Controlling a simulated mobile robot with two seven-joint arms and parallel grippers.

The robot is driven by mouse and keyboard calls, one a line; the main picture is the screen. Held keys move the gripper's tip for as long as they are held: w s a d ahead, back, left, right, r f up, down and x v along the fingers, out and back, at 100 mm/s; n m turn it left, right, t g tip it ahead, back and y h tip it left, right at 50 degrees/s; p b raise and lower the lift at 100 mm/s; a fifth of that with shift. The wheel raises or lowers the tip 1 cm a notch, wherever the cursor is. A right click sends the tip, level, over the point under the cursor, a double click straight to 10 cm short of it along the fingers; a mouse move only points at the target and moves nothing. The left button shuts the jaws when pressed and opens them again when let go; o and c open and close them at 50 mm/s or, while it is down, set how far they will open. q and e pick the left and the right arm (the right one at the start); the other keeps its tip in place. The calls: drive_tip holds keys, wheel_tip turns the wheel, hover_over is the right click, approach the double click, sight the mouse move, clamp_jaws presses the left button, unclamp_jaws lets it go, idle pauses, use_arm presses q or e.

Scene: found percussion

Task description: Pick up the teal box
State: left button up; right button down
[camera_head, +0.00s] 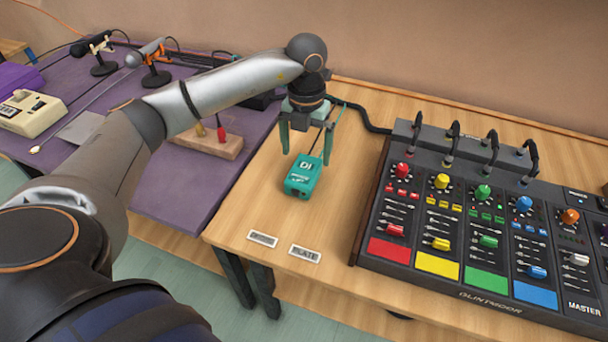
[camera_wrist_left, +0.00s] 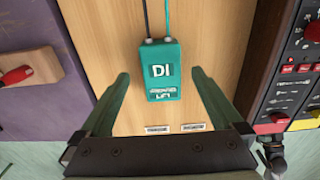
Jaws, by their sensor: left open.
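The teal box (camera_head: 303,178) is a small block with white "DI" lettering, lying on the wooden table. It also shows in the left wrist view (camera_wrist_left: 161,84), with a black and a teal cable at its far end. My left gripper (camera_head: 309,150) is open, with green fingers, above the table at the box's far side. In the left wrist view the gripper's fingers (camera_wrist_left: 162,78) stand on either side of the box, apart from it, with gaps on both sides. My right gripper is not in view.
A large mixer (camera_head: 480,230) with coloured knobs stands to the right. A purple-covered table (camera_head: 185,205) at left holds microphones and a wooden block with a red switch (camera_head: 222,137). Two small labels (camera_head: 305,254) lie near the front edge. Wood around the box is clear.

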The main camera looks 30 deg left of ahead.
sight(306, 165)
use_arm(q)
wheel_tip(306, 165, down, 5)
drive_tip(key=shift+r, duration=0.1)
clamp_jaws()
idle(0.9)
